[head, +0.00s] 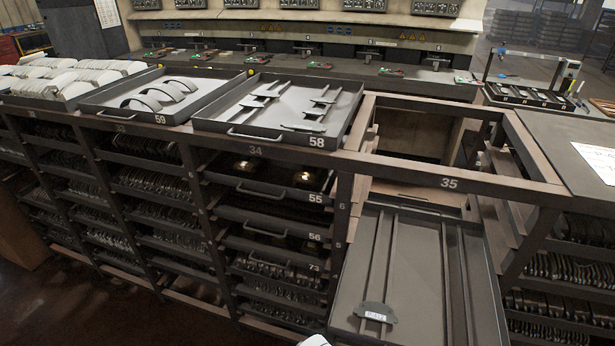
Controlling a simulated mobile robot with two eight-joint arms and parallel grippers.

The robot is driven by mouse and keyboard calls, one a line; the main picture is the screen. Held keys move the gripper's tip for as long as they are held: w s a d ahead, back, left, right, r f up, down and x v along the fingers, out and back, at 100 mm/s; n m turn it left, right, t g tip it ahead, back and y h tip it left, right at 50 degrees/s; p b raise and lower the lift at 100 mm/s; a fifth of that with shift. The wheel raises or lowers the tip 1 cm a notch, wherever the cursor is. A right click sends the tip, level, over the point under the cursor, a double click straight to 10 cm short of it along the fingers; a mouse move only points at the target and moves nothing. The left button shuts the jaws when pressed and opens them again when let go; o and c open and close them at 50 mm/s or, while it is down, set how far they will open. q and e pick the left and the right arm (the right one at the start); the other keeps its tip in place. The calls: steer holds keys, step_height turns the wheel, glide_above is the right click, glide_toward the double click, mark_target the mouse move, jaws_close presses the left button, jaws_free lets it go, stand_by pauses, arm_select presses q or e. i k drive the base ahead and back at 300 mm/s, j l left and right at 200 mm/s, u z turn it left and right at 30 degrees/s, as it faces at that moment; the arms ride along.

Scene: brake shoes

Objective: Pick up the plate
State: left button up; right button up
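A small dark grey plate with a rounded top edge and a white label (376,313) lies near the front of the long grey pulled-out tray (348,272) at the lower right. It sits across the tray's lengthwise rails. Thin, light metal plates (302,127) also lie in tray 58 (220,124) on the rack top. I cannot tell which of these the task's plate is. Neither of my grippers is in view.
Tray 59 (113,112) holds curved shoes, and a tray (50,103) at the far left is filled with them. The rack front (255,152) has several loaded shelves. An open bay (410,143) lies behind bar 35. A white shape (315,341) is cut off at the bottom edge.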

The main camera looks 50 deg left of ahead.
mark_target(271, 94)
steer(key=u, duration=1.95)
